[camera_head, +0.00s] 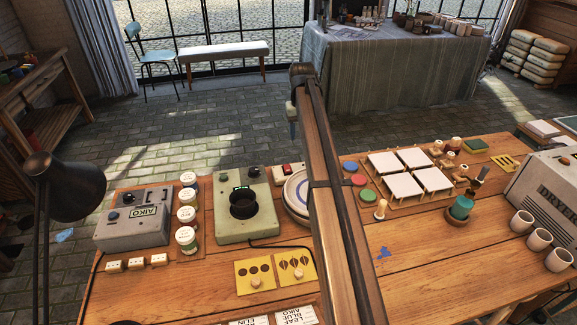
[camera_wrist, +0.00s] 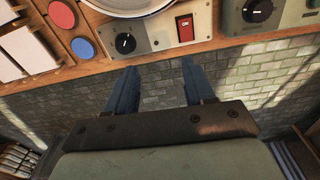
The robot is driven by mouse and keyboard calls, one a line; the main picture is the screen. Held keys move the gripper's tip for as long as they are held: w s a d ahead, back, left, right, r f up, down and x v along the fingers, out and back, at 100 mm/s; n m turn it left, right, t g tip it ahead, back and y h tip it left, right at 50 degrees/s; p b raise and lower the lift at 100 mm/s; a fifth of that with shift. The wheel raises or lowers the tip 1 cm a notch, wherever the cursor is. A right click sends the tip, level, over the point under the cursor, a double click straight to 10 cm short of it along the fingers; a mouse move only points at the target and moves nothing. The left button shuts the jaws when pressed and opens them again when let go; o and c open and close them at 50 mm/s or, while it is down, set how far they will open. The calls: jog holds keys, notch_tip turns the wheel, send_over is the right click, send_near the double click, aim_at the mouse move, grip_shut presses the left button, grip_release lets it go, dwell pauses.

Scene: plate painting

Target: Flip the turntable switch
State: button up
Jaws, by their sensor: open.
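The turntable has a small metal control box with a red rocker switch (camera_head: 288,168) and a black knob, at the far edge of the wooden table. In the wrist view the red switch (camera_wrist: 185,28) shows a pale mark at one end, and the black knob (camera_wrist: 125,43) is left of it. A round pale plate (camera_wrist: 122,3) lies beside the box; in the head view the plate (camera_head: 294,190) is partly hidden by my arm. My gripper (camera_wrist: 160,64) is open and empty, over the floor just past the table edge, apart from the switch. In the head view a blue finger shows beyond the table.
A green machine (camera_head: 262,222) with a dark round opening stands left of the plate, and a grey box (camera_head: 130,225) further left. Coloured discs and a rack of white tiles (camera_head: 433,180) are to the right.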

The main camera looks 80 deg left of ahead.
send_over(288, 170)
jog(key=shift+n, duration=0.3)
notch_tip(288, 170, down, 14)
jog(key=shift+r, duration=0.1)
jog(key=shift+c, duration=0.5)
